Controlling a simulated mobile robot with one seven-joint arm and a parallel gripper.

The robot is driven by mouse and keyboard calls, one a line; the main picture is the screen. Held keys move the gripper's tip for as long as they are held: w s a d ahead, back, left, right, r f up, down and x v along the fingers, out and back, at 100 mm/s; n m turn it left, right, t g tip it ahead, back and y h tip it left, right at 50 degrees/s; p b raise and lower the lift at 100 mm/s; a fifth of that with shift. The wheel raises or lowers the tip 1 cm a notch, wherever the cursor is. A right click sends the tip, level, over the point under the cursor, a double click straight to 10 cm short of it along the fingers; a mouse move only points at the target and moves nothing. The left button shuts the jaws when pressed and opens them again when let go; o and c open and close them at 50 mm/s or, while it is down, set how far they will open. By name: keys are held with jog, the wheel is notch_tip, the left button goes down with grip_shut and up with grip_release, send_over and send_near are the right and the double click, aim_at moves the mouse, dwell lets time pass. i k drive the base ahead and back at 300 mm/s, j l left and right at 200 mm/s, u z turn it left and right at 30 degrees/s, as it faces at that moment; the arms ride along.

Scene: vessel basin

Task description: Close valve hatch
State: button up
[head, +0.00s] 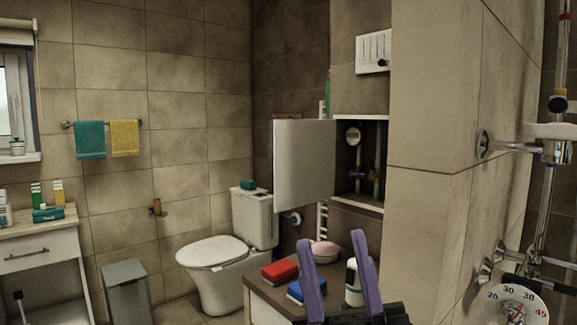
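The valve hatch is a recess in the dark tiled wall, its light grey door (304,164) swung wide open to the left. Inside the white-framed opening (357,203) I see pipes, a round gauge (353,137) and a blue valve handle (357,174). My gripper (334,245) is low in front, below the hatch, its two purple fingers spread apart with nothing held between them. It is apart from the door, and the wall corner hides the right side of the recess.
A tiled wall corner (428,160) and shower fittings (556,152) are at right.

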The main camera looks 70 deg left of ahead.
aim_at(304, 163)
jog(key=k+j, duration=0.1)
jog(key=j, duration=0.4)
jog(key=k+j, duration=0.1)
jog(key=j, duration=0.95)
jog(key=k+j, duration=0.15)
jog(key=j, duration=1.45)
jog(key=i+j, duration=0.1)
jog(key=j, duration=0.25)
jog(key=i+j, duration=0.1)
jog(key=j, duration=0.25)
jog(key=i+j, duration=0.1)
jog(key=j, duration=0.2)
jog(key=k+j+u, duration=0.25)
jog(key=j+u, duration=0.25)
